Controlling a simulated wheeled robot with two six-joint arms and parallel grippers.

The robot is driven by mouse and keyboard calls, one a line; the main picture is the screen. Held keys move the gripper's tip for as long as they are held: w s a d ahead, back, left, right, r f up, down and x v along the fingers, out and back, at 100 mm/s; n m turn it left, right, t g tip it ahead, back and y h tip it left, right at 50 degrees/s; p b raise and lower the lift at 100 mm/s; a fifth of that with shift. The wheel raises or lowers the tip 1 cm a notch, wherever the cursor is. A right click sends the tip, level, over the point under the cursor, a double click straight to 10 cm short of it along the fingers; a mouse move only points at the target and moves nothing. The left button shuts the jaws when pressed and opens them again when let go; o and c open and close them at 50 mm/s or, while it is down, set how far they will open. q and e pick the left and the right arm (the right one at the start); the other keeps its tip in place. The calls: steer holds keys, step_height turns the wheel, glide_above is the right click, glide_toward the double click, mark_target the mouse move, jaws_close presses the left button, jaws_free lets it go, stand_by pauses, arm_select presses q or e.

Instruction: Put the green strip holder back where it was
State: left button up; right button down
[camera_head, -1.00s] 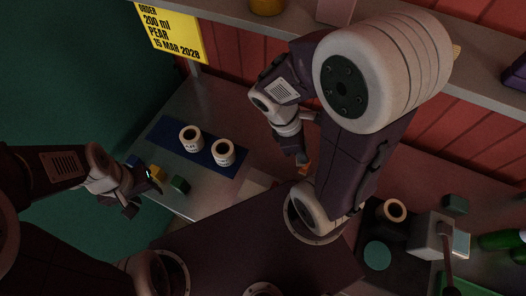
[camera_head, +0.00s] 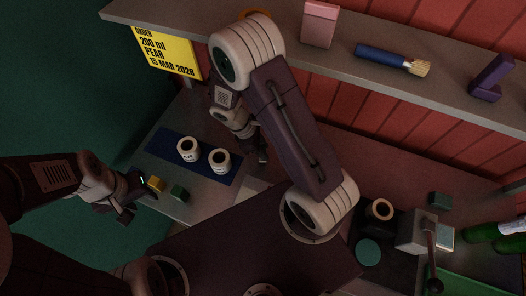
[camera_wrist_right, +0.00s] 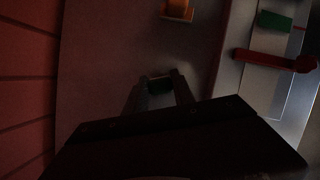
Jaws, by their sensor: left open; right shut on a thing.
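My right gripper (camera_wrist_right: 160,92) is shut on a small dark green piece (camera_wrist_right: 160,84), which I take to be the green strip holder; only part of it shows between the fingers. In the head view my right gripper (camera_head: 262,154) points down to the right of the blue mat, and what it holds cannot be made out there.
Two white cylinders (camera_head: 189,150) (camera_head: 220,161) stand on the blue mat (camera_head: 163,143). A shelf (camera_head: 350,72) at the back carries a pink box (camera_head: 320,24), a brush (camera_head: 392,60) and a purple block (camera_head: 491,78). A grey lever device (camera_head: 416,232), another green block (camera_head: 440,200) and green bottles (camera_head: 482,231) stand right.

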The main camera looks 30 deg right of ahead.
step_height(320, 180, down, 3)
steer(key=shift+r, duration=0.15)
steer(key=shift+f, duration=0.3)
steer(key=c, duration=1.1)
jaws_free()
steer(key=shift+o, duration=0.2)
